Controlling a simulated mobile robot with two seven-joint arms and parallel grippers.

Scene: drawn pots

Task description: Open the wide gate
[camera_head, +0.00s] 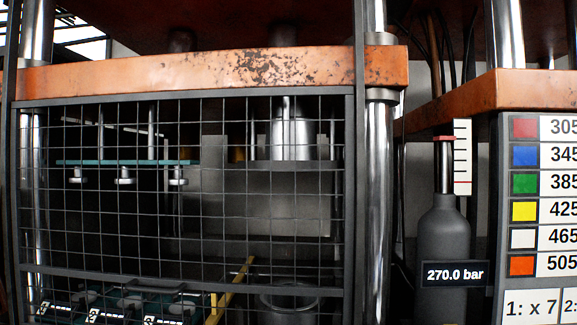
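A wide wire-mesh gate (181,271) with a dark grey frame fills the left and middle of the head view. It stands shut across the front of a press with a rusty orange beam (210,72) above it. No handle or latch can be made out on it. Neither of my grippers shows in this view.
Behind the mesh are a teal bar (125,162) with several round metal feet, a yellow bar (232,290) and a metal pot (288,302). To the right stand a steel column (378,200), a grey bottle labelled 270.0 bar (443,235) and a colour chart (540,200).

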